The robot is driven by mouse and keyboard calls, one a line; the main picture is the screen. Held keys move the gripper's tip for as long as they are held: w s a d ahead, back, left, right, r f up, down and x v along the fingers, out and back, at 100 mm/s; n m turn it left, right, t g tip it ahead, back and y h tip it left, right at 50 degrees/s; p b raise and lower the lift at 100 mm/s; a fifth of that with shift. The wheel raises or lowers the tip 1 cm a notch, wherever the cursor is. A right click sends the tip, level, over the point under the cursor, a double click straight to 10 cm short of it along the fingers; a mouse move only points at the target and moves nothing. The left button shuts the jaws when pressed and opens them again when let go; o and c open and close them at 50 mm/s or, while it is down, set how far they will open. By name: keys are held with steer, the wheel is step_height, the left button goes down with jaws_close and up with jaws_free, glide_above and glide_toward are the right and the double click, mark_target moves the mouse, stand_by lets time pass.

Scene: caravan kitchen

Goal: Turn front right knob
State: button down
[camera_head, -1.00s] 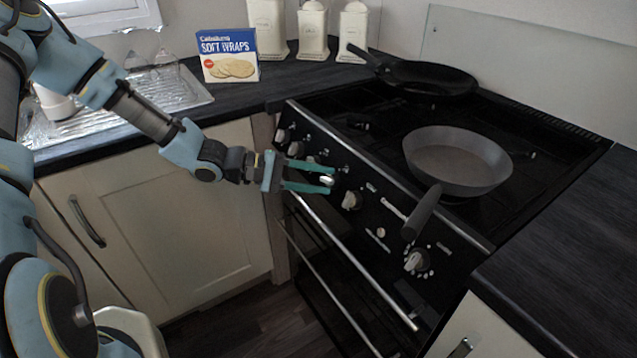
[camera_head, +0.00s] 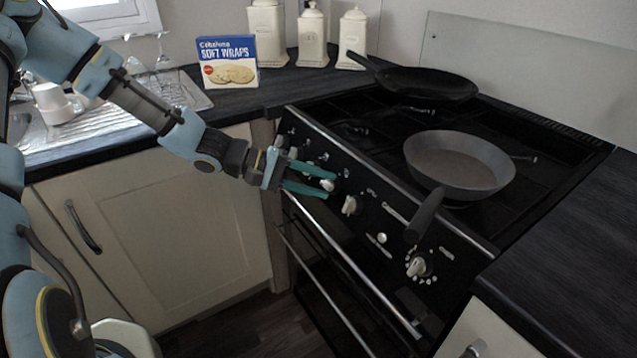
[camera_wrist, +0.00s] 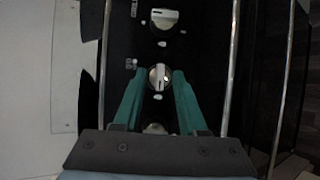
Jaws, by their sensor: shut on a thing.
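A row of pale knobs runs along the sloped black front panel of the cooker. My gripper (camera_head: 312,181) reaches in from the left, and its two teal fingers are closed on the sides of one knob (camera_head: 328,185). In the wrist view this knob (camera_wrist: 160,76) sits between the fingertips, its grip bar roughly upright in the picture. The neighbouring knob (camera_head: 350,205) to the right is free; it shows at the top of the wrist view (camera_wrist: 164,18). A larger knob (camera_head: 418,267) is farther right. The panel markings are too small to read.
A grey frying pan (camera_head: 458,165) stands on the hob, its handle (camera_head: 425,216) jutting over the front panel. A black pan (camera_head: 425,80) sits behind. The oven door rail (camera_head: 350,262) runs below the knobs. A wraps box (camera_head: 228,63) stands on the left worktop.

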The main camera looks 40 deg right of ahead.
steer(key=shift+c, duration=2.3)
jaws_free()
steer(key=shift+w+a, duration=0.1)
steer(key=b+v, duration=0.1)
steer(key=v, duration=0.9)
steer(key=shift+w+a, duration=0.15)
steer(key=shift+a, duration=0.05)
steer(key=a+f+t+y+p, duration=0.1)
steer(key=a+t+y, duration=0.15)
steer(key=a, duration=0.45)
steer(key=a+f+t+y, duration=0.1)
steer(key=a+f+y, duration=0.1)
steer(key=a+y, duration=0.35)
steer(key=w+a+r+n+t+y, duration=0.1)
steer(key=a+r, duration=0.3)
steer(key=a, duration=0.6)
steer(key=w+a+r+n+t+y+p, duration=0.1)
steer(key=a+r+t, duration=0.3)
steer(key=a, duration=0.5)
steer(key=shift+a+n+t+y, duration=0.35)
steer(key=shift+n+y, duration=0.15)
steer(key=shift+n, duration=0.1)
